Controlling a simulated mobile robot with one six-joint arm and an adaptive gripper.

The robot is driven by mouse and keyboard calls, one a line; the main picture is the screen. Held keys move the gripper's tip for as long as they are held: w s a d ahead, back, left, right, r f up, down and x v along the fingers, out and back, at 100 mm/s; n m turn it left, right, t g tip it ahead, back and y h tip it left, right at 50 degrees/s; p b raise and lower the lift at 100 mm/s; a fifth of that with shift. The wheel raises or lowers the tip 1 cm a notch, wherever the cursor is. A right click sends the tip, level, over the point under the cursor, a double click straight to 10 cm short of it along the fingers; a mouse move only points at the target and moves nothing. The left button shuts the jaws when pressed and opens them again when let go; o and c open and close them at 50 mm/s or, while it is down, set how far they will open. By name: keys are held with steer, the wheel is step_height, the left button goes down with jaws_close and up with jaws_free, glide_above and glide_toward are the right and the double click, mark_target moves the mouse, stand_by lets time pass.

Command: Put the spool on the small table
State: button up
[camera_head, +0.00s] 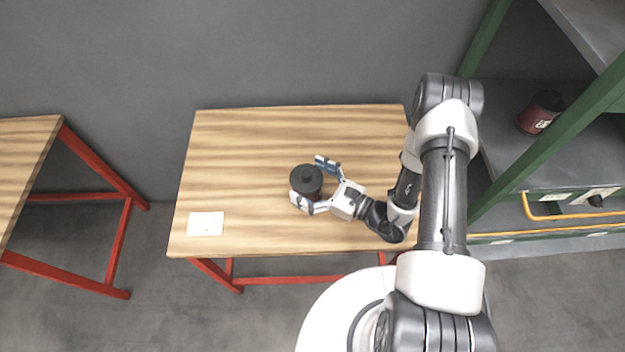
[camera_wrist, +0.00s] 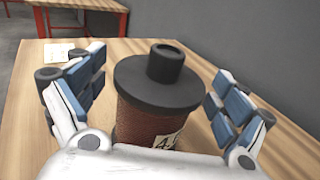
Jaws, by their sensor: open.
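The spool (camera_head: 306,180) stands upright on the small wooden table (camera_head: 240,140) with red legs, near its middle. It has a black top flange with a short hub and a copper-brown winding. In the wrist view the spool (camera_wrist: 158,85) stands between the fingers, its label partly hidden by my gripper's body. My gripper (camera_head: 312,182) is open, with one blue-padded finger on each side of the spool. In the wrist view a gap shows between each finger and the spool. The spool's base is hidden.
A white card (camera_head: 206,224) lies at the table's front left. Another wooden table (camera_head: 25,150) stands at the left. A green-framed shelf (camera_head: 530,165) at the right holds another dark red spool (camera_head: 540,112). The table's left and back areas are clear.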

steer(key=shift+r, duration=0.25)
steer(key=f+p+v, duration=0.1)
steer(key=v, duration=1.1)
steer(key=s+a+r+n+g+h, duration=0.1)
steer(key=s+a+r+n+g, duration=0.15)
steer(key=r+n+g, duration=0.5)
steer(key=s+a+r+n+g+h, duration=0.2)
steer(key=s+r+n+g, duration=0.25)
steer(key=r+n, duration=0.55)
steer(key=s+d+r+n+t+h, duration=0.2)
steer(key=d+r+n+t+h, duration=0.1)
steer(key=r, duration=0.4)
steer(key=s+d+r+n+t+h, duration=0.3)
steer(key=r+n+h, duration=0.1)
steer(key=r+h, duration=0.4)
steer(key=shift+s+d+r+n+t, duration=0.2)
steer(key=shift+d+r+n+t, duration=0.1)
steer(key=shift+d+n, duration=0.1)
